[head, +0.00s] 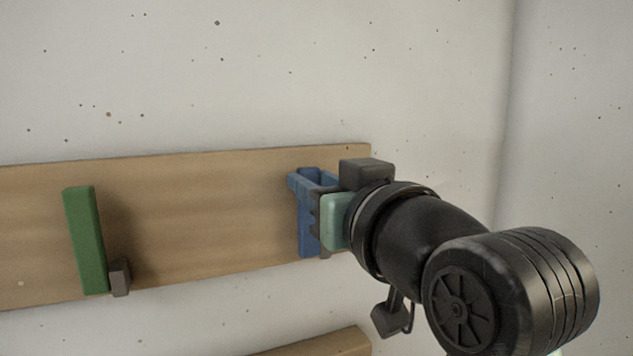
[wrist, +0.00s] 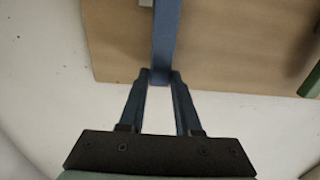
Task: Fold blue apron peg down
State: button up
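The blue apron peg (head: 307,228) stands upright against the wooden board near its right end. Its upper end lies between the fingers of my gripper (head: 303,180), which reaches in from the right. In the wrist view the peg (wrist: 165,35) is a long blue bar, its end between the two fingertips of my gripper (wrist: 160,76). The fingertips appear to touch it on both sides, so my gripper looks shut on the peg. The peg's right side and foot are partly hidden behind my gripper in the head view.
The wooden board (head: 200,215) is fixed to a speckled pale wall. A green peg (head: 85,240) stands slightly tilted at the left, beside a small grey block (head: 120,278). Another wooden edge (head: 320,344) shows below. The board between the pegs is clear.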

grip_shut()
dwell(0.9)
jog(key=shift+s+f, duration=0.1)
